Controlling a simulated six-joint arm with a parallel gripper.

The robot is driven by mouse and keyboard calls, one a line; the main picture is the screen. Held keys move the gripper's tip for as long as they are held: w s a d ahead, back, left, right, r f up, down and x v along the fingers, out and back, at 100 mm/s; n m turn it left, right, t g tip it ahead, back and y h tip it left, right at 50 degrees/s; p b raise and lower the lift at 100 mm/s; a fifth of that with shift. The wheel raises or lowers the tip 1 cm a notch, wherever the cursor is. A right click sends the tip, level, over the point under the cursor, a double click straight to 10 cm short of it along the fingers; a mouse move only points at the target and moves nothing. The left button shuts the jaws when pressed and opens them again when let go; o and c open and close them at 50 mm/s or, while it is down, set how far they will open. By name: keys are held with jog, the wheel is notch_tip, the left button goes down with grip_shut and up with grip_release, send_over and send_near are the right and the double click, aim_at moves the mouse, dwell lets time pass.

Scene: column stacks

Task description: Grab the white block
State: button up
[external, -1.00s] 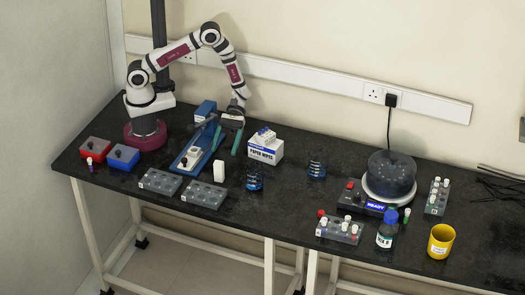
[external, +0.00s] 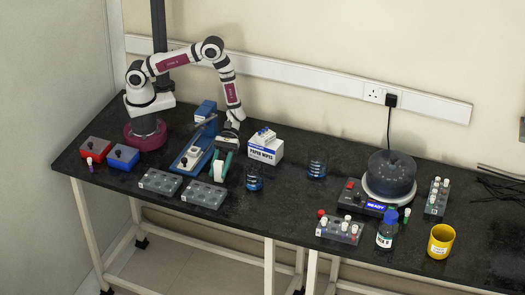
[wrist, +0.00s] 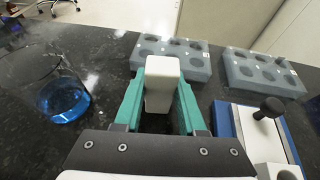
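The white block (wrist: 162,72) stands upright between the two green fingers of my gripper (wrist: 161,95) in the wrist view. A narrow dark gap shows beside the block's lower part, so the fingers look open around it rather than clamped. In the external view my gripper (external: 222,166) is low over the bench, pointing down at the block, which is mostly hidden by the fingers. Contact at the hidden finger faces cannot be made out.
A beaker of blue liquid (wrist: 62,97) stands left of the gripper in the wrist view. Grey racks (wrist: 172,55) lie beyond the block. A blue-based device (wrist: 262,130) is close on the right. The paper wipes box (external: 265,151) is beside the gripper.

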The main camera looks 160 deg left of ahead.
grip_shut()
notch_tip(320, 180, up, 10)
dwell(0.3)
dwell(0.3)
